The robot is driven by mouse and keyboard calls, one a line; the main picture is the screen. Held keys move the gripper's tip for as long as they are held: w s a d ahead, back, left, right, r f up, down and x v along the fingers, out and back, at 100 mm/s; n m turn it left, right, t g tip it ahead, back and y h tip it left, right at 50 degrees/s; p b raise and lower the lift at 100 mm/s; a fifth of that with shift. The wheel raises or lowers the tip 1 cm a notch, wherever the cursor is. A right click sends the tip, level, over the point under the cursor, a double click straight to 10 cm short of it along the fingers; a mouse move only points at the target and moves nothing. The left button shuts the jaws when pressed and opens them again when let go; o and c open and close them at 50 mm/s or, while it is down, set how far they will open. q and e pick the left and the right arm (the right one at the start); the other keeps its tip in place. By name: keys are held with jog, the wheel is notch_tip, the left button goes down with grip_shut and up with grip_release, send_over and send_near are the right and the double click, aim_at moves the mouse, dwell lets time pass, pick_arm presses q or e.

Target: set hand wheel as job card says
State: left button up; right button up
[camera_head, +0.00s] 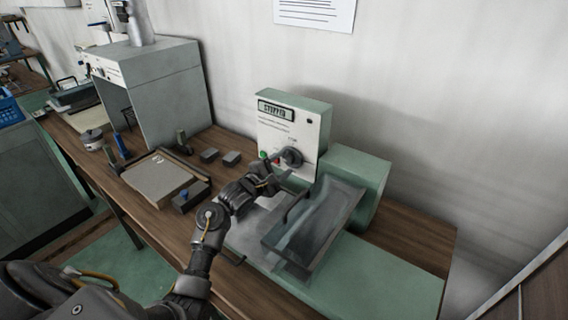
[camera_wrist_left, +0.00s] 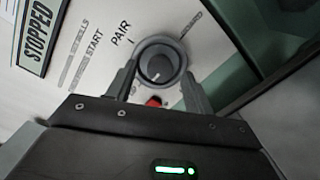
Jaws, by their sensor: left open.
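A round dark grey hand wheel (camera_head: 291,157) sits on the white front panel of a green machine (camera_head: 314,110). In the left wrist view the wheel (camera_wrist_left: 158,64) shows a small light mark on its hub, and the label PAIR is printed beside it. My left gripper (camera_head: 279,165) is open at the wheel, with one finger on each side of it in the wrist view (camera_wrist_left: 160,72). Whether the fingers touch the rim I cannot tell. A sign on the panel reads STOPPED (camera_wrist_left: 36,38). A printed sheet (camera_head: 315,12) hangs on the wall, too small to read.
A red button (camera_wrist_left: 153,101) lies just below the wheel, close to my fingers; a green button (camera_head: 263,154) is beside it. A tilted clear guard (camera_head: 318,222) stands right of my arm. A tray (camera_head: 157,178) and small blocks lie left on the wooden bench.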

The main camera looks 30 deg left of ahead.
pick_arm(q)
jog(key=shift+w+d, duration=0.15)
jog(key=shift+w, duration=0.3)
pick_arm(e)
jog(key=shift+s+a, duration=0.15)
jog(key=shift+s, duration=0.05)
jog(key=shift+s, duration=0.1)
